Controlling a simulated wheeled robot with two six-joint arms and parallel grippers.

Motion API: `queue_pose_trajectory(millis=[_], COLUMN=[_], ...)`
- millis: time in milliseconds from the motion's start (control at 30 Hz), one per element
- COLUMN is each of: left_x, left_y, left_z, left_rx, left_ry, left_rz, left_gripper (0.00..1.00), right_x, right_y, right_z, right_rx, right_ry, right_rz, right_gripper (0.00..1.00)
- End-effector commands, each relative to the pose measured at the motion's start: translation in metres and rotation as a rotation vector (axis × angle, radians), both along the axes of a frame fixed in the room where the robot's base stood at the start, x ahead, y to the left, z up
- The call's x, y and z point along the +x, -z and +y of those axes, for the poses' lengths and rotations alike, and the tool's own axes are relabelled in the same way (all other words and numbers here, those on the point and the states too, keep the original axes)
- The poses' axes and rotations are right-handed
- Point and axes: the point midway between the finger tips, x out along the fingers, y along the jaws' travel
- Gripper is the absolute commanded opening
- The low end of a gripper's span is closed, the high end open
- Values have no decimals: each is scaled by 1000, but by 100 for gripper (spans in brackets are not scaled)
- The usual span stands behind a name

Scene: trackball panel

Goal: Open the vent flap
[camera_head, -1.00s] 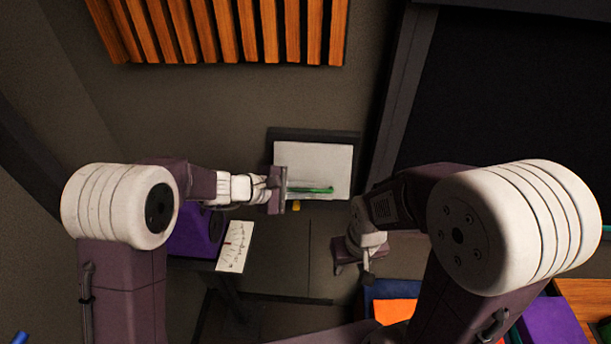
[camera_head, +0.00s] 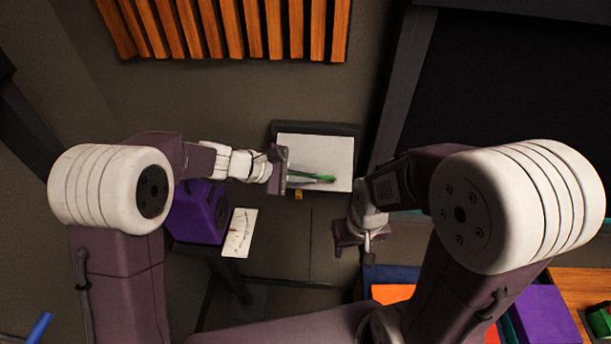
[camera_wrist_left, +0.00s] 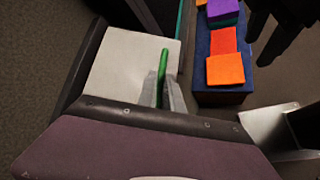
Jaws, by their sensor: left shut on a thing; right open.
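The vent flap appears to be the pale square panel (camera_head: 325,148) in a dark frame on the wall, ahead of me in the head view. It also shows in the left wrist view (camera_wrist_left: 118,62). A green handle (camera_head: 324,178) stands out in front of the panel's lower part. My left gripper (camera_head: 306,180) is shut on this handle, with a finger on each side of it in the left wrist view (camera_wrist_left: 162,95). The panel looks flat within its frame; I cannot tell any small gap. My right gripper (camera_head: 360,233) is open and empty, below and right of the panel.
A small yellow piece (camera_head: 298,195) is under the panel. Orange slats (camera_head: 230,28) hang above. A blue container with orange blocks (camera_wrist_left: 229,70) lies right of the panel.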

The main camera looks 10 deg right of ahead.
Motion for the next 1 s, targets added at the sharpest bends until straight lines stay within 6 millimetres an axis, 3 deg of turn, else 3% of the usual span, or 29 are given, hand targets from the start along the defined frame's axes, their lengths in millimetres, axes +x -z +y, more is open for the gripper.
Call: queue_pose_trajectory(millis=[200, 300, 667, 1000], left_x=[2, 2, 1, -11], left_y=[-2, -2, -4, -43], left_z=[-1, -1, 4, 59], left_rx=[-4, -4, -2, -2], left_ry=[-4, -4, -2, -5], left_rz=[-4, -4, -5, -7], left_gripper=[0, 33, 33, 33], right_x=[0, 0, 0, 0], right_y=[0, 0, 2, 15], right_z=[0, 0, 0, 0], right_rx=[0, 0, 0, 0], right_ry=[0, 0, 0, 0], right_rz=[0, 0, 0, 0], right_gripper=[45, 45, 45, 45])
